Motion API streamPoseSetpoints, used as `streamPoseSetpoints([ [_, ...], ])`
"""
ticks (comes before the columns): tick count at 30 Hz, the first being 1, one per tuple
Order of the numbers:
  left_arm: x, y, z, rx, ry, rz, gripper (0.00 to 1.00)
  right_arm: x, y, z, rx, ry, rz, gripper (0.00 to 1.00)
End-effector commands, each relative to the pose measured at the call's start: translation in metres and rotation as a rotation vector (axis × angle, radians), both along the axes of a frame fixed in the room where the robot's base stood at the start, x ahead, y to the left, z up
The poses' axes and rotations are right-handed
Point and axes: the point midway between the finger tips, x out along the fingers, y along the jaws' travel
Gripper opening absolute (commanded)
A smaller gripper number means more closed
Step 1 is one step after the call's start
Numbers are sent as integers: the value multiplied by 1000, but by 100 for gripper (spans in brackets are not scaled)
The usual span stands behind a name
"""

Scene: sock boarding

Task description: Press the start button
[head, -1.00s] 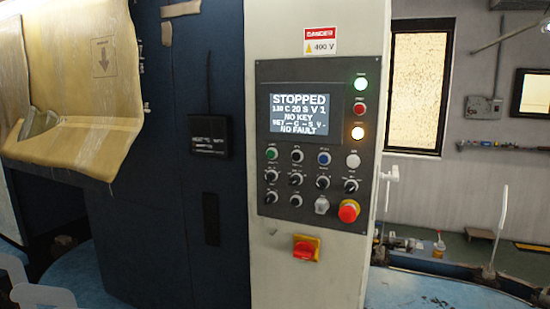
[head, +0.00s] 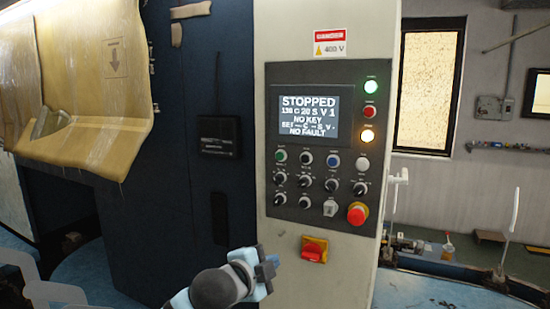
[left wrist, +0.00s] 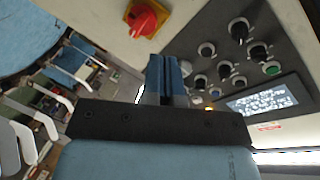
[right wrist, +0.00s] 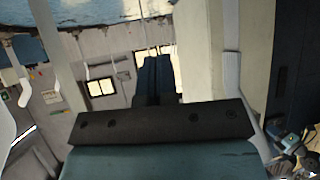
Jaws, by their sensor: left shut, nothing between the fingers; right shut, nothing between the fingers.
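The control panel (head: 325,85) is on a pale cabinet front, and its screen (head: 309,116) reads STOPPED, NO KEY, NO FAULT. A green button (head: 281,156) is at the left of the top row under the screen; its label is too small to read. It also shows in the left wrist view (left wrist: 271,69). My left gripper (head: 268,266) is below and left of the panel, apart from it, shut and empty. Its fingers (left wrist: 167,70) show in the left wrist view. My right gripper (right wrist: 156,72) is shut and empty, seen only in its wrist view.
Several knobs (head: 305,182) and other buttons fill the panel. A red emergency stop (head: 357,214) is at its lower right, and a red and yellow switch (head: 314,249) is below it. A dark blue cabinet (head: 165,215) with yellowish sheeting (head: 90,70) stands left.

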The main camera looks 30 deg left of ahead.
Motion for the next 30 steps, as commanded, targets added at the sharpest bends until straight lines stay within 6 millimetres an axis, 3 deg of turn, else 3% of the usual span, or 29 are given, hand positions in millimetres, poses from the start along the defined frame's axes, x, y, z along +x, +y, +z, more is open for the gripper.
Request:
streamPoseSetpoints([
  [1,2,7,41,74,-53,8,0,0,0,1,0,1,0,0],
  [3,0,16,84,170,-101,25,0,0,0,1,-1,1,-1,0],
  [6,-7,26,134,284,-155,54,0,0,-1,2,-1,1,-1,0],
  [10,-18,35,175,381,-197,88,0,0,-1,2,-1,1,-1,0],
  [15,-25,39,195,432,-217,108,0,-1,-1,3,-1,1,-2,0],
  [25,-24,40,196,433,-217,108,0,-1,-1,3,-1,1,-2,0],
  [30,-12,40,197,430,-215,110,0,-1,-1,8,0,0,-2,0],
])
